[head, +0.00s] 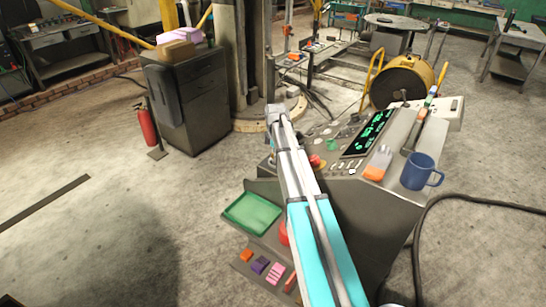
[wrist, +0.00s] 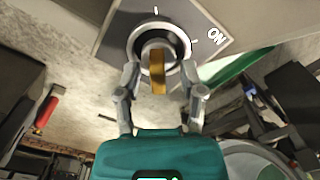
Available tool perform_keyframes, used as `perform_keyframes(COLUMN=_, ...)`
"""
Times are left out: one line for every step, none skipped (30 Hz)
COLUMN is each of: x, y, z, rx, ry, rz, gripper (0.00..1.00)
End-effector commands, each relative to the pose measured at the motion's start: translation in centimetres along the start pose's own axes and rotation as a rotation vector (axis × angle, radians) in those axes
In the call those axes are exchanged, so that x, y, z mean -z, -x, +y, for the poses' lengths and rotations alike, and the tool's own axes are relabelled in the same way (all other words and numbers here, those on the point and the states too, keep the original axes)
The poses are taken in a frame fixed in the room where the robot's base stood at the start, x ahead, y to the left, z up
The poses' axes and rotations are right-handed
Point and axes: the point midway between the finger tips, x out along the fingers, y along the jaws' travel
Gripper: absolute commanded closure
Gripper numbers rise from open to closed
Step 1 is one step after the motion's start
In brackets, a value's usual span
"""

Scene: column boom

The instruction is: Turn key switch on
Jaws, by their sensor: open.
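The key switch (wrist: 158,52) shows in the wrist view as a round, silver-rimmed knob on a dark grey plate. Its brass-coloured key (wrist: 158,72) stands roughly upright in the picture, in line with the top white tick. The white ON label (wrist: 216,37) and its tick lie to the upper right, and the key does not point at them. My gripper (wrist: 162,82) is open, with one finger on each side of the key; I cannot tell whether either touches it. In the head view my arm covers the switch.
The grey console (head: 390,195) carries a lit green display (head: 367,133), a red button (head: 315,160), a blue mug (head: 419,171) and an orange-and-clear bottle (head: 378,164). A green tray (head: 251,213) and small coloured blocks (head: 261,265) lie at the console's lower left. A cable runs along the right floor.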

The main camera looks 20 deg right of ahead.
Motion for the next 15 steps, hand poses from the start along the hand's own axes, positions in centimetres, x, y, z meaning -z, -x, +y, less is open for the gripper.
perform_keyframes(x=-0.02, y=0.02, z=0.00, rx=0.000, ry=0.000, rz=0.000, gripper=0.49)
perform_keyframes(x=-0.02, y=0.02, z=0.01, rx=0.000, ry=0.000, rz=0.000, gripper=0.49)
perform_keyframes(x=-0.03, y=0.02, z=0.01, rx=0.000, ry=0.000, rz=0.000, gripper=0.49)
perform_keyframes(x=-0.03, y=0.02, z=0.01, rx=0.000, ry=0.000, rz=0.000, gripper=0.49)
perform_keyframes(x=-0.04, y=0.02, z=0.01, rx=0.000, ry=0.000, rz=0.000, gripper=0.54)
perform_keyframes(x=-0.05, y=0.02, z=0.01, rx=0.000, ry=-0.001, rz=0.000, gripper=0.62)
perform_keyframes(x=-0.05, y=0.02, z=0.01, rx=0.000, ry=-0.001, rz=0.000, gripper=0.67)
perform_keyframes(x=-0.05, y=0.02, z=0.01, rx=0.000, ry=-0.001, rz=0.000, gripper=0.73)
perform_keyframes(x=-0.06, y=0.02, z=0.01, rx=0.000, ry=-0.001, rz=0.000, gripper=0.80)
perform_keyframes(x=-0.07, y=0.02, z=0.01, rx=0.000, ry=-0.001, rz=0.000, gripper=0.86)
perform_keyframes(x=-0.07, y=0.02, z=0.01, rx=0.000, ry=-0.001, rz=0.000, gripper=0.91)
perform_keyframes(x=-0.07, y=0.02, z=0.01, rx=0.000, ry=-0.001, rz=0.000, gripper=0.99)
perform_keyframes(x=-0.08, y=0.02, z=0.00, rx=0.000, ry=-0.001, rz=0.000, gripper=1.00)
perform_keyframes(x=-0.08, y=0.02, z=-0.01, rx=0.000, ry=-0.001, rz=0.000, gripper=1.00)
perform_keyframes(x=-0.09, y=0.01, z=-0.02, rx=0.001, ry=-0.001, rz=0.000, gripper=1.00)
